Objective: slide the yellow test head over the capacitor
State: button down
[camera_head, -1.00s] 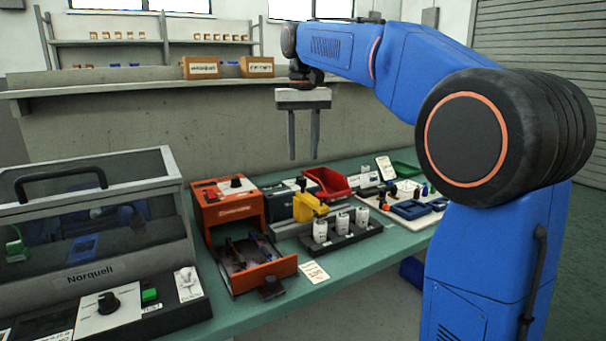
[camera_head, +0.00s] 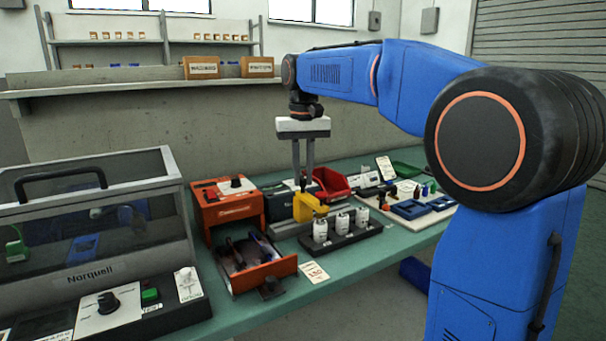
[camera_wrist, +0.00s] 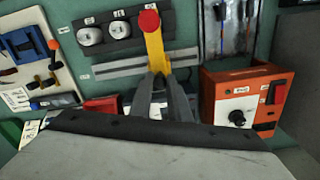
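The yellow test head (camera_head: 310,207) sits on a grey rail (camera_head: 285,232) behind a black rack. In the wrist view the yellow arm (camera_wrist: 156,48) ends in a round red cap (camera_wrist: 149,20). Three white capacitors stand in the rack; the leftmost one (camera_head: 320,231) is nearest the test head. The wrist view shows two capacitors (camera_wrist: 121,29), and the red cap covers the place in line with them. My gripper (camera_head: 303,184) points down, its fingers close together on the rear part of the yellow head. The wrist view shows the fingertips (camera_wrist: 163,78) on both sides of it.
An orange box with a black knob (camera_head: 229,200) and an open orange drawer (camera_head: 262,270) stand left of the rail. A red bin (camera_head: 331,182) is behind it. A white board with blue trays (camera_head: 412,209) lies to the right. A covered tester (camera_head: 90,240) fills the left.

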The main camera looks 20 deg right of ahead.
jog(key=w+d, duration=0.1)
jog(key=d, duration=0.6)
jog(key=shift+w, duration=0.2)
jog(key=c, duration=1.7)
grip_release()
jog(key=shift+o, duration=0.2)
jog(key=shift+r, duration=0.15)
notch_tip(320, 180, up, 17)
jog(key=shift+s+a, duration=0.1)
